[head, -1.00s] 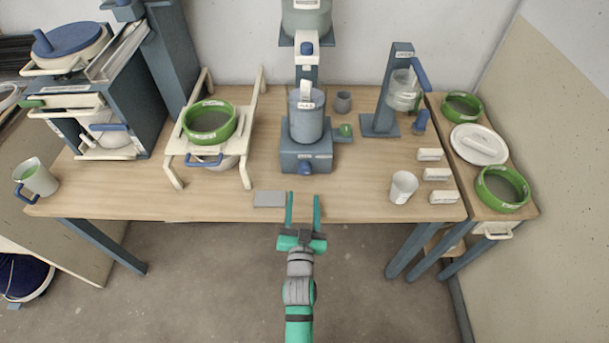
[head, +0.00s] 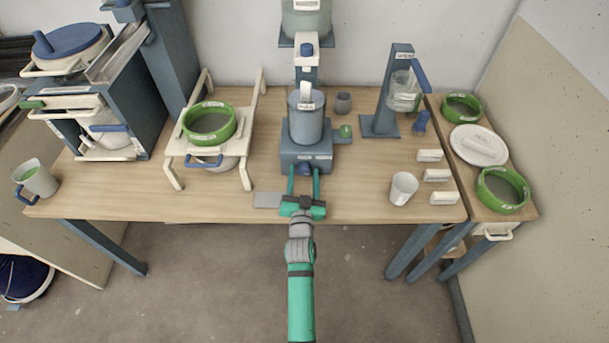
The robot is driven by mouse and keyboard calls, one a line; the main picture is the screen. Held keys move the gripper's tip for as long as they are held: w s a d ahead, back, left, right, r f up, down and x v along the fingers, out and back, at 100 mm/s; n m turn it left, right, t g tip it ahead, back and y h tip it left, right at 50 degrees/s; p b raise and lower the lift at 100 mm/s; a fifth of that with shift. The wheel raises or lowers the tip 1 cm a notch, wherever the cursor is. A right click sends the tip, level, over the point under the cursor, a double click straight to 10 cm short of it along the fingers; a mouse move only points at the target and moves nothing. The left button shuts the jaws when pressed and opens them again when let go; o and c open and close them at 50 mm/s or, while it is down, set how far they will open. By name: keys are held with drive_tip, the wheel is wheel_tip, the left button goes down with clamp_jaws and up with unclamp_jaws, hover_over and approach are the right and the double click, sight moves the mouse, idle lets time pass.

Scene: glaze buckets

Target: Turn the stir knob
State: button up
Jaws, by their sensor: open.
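The stir knob, a small blue knob (head: 305,169), sits low on the front of the blue-grey mixer base (head: 322,163). A grey labelled bucket (head: 306,126) stands on that base. My gripper (head: 303,180) is open, with its two green fingers pointing at the base. The fingertips lie on either side of the knob in the picture. I cannot tell whether they touch it.
A grey flat plate (head: 267,200) lies left of my gripper. A white cup (head: 403,188) and several small labelled blocks (head: 437,175) stand to the right. A cream rack with a green-rimmed sieve (head: 209,123) stands left. The table front between is clear.

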drive_tip(key=shift+d, duration=0.15)
drive_tip(key=c, duration=1)
drive_tip(key=shift+c, duration=0.2)
drive_tip(key=shift+n, duration=0.3)
drive_tip(key=shift+w+n, duration=0.1)
drive_tip(key=shift+n, duration=3.3)
